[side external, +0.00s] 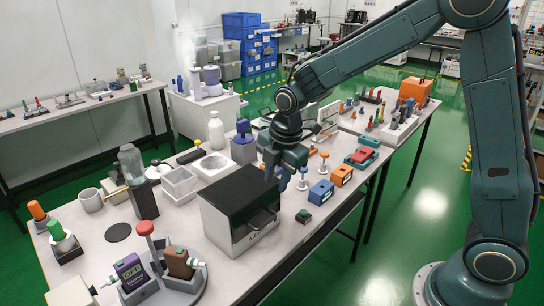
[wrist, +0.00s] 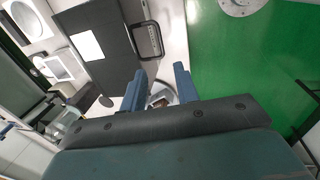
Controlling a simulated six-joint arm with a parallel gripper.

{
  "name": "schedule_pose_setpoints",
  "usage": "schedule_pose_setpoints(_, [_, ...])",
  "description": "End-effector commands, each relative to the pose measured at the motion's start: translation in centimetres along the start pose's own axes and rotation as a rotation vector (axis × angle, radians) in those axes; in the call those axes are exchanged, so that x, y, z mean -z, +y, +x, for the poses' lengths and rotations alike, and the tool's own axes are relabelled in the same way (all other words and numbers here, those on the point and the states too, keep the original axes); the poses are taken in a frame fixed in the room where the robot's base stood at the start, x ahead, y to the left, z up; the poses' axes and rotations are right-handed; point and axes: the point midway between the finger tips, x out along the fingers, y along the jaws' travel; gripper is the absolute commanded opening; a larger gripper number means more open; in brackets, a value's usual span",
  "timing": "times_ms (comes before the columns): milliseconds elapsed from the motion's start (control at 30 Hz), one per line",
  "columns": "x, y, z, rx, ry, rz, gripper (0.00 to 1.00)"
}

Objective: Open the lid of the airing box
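The box with a black lid and light grey body, which I take to be the airing box (side external: 237,192), stands at the middle of the table. Its lid looks closed. In the wrist view its dark top (wrist: 98,42) carries a white label, and a framed dark opening or handle (wrist: 148,40) shows on its front side. My gripper (side external: 277,180) points down near the box's right end in the side view; contact cannot be told. In the wrist view my gripper (wrist: 160,76) has its two blue fingers apart, with nothing held between them.
A small dark green block (side external: 304,216), a blue block (side external: 321,192) and an orange block (side external: 342,175) stand to the right. White trays (side external: 180,185) lie behind the box. A round holder with purple and brown testers (side external: 133,272) stands at front left.

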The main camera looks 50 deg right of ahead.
Motion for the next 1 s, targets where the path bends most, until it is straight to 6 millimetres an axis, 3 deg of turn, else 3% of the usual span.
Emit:
schedule_pose_setpoints(467, [0.0, 0.0, 1.3, 0.005, 0.000, -0.010, 0.31])
schedule_pose_setpoints(1000, [0.0, 0.0, 8.1, 0.005, 0.000, -0.009, 0.31])
